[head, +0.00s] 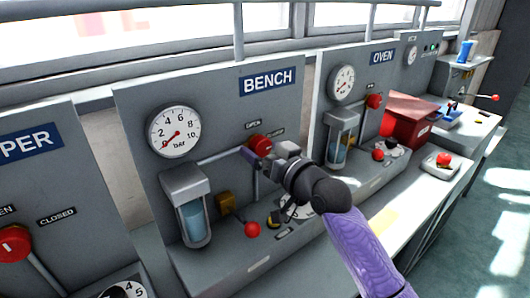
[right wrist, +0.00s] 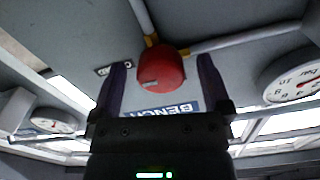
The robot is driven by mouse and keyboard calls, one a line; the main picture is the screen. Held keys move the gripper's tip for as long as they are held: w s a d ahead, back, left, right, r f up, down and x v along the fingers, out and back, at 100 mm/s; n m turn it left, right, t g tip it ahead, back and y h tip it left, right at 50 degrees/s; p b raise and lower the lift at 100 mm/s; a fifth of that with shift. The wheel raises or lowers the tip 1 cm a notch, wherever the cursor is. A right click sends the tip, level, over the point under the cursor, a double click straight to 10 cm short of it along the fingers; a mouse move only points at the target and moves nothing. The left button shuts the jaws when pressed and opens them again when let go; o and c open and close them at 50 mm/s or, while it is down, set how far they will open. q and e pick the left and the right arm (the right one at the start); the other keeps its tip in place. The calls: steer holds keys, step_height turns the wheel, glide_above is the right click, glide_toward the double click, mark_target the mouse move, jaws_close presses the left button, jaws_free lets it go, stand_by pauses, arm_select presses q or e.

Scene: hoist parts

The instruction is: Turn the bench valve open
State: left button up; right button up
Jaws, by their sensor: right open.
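The bench valve is a round red knob (head: 260,143) on the grey panel below the blue BENCH sign (head: 268,80). OPEN and CLOSED labels sit above it. My right gripper (head: 258,158) is at the panel, just in front of the knob, and partly covers its lower side. In the right wrist view the knob (right wrist: 162,72) lies between the two dark purple fingers of the open gripper (right wrist: 162,80), with a visible gap on each side. The bench gauge (head: 173,132) has its red needle near the low end. My left gripper is not in view.
A filter cup with blue contents (head: 194,220) and a small red ball knob (head: 252,229) are below the valve. The OVEN panel (head: 345,110), with its own red valve (head: 374,101), is to the right. Another panel (head: 55,190) is to the left.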

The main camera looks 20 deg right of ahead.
steer(key=c, duration=1.3)
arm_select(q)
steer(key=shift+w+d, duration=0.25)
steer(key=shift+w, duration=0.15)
